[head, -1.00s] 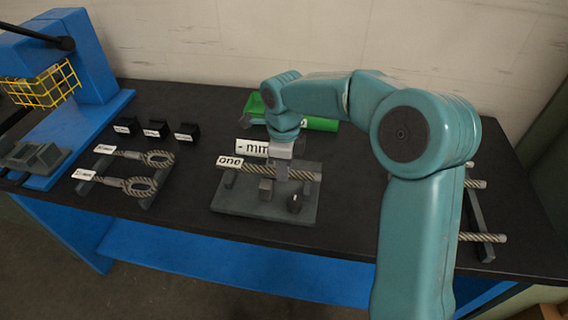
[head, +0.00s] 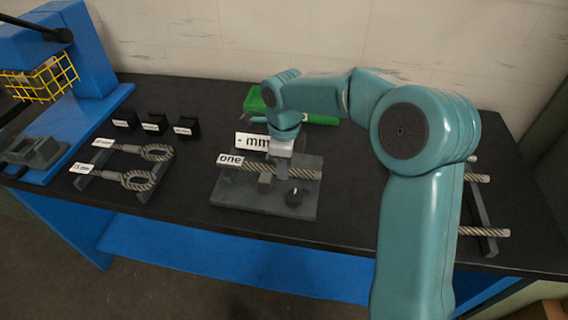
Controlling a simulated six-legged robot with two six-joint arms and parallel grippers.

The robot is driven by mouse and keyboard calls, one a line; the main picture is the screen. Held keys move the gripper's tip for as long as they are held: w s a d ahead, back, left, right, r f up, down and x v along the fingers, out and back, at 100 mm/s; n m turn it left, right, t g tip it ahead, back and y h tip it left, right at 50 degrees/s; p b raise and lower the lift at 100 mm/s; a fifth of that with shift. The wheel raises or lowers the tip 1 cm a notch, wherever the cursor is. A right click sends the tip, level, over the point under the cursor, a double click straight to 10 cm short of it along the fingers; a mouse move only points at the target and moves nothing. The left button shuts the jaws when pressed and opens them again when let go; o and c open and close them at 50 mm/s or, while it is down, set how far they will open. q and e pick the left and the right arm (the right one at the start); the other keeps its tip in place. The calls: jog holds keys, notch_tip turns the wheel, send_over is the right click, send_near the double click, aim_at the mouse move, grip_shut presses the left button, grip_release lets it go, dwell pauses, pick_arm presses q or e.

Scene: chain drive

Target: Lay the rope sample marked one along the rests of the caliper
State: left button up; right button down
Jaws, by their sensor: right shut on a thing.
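The rope sample marked one (head: 302,173) is a pale twisted rope with a white "one" tag at its left end. It lies lengthwise over the caliper (head: 240,197), a grey plate with upright blocks and a dark round knob. The rope appears level along the rests; whether it touches them I cannot tell. My right gripper (head: 281,162) comes from above and is shut on the middle of the rope; its fingertips are mostly hidden. A white "- mm" display (head: 250,141) stands behind the caliper. My left gripper is not in view.
Looped ropes (head: 140,180) lie on a rack at left, with several small black labelled blocks (head: 154,124) behind. A blue machine with a yellow cage (head: 40,80) stands far left. A green object (head: 318,119) is behind my arm. More ropes (head: 484,232) rest on a rack at right.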

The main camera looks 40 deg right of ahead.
jog(key=shift+f, duration=0.2)
jog(key=c, duration=0.9)
grip_release()
notch_tip(320, 180, up, 16)
jog(key=shift+r+p, duration=0.2)
jog(key=shift+p, duration=0.55)
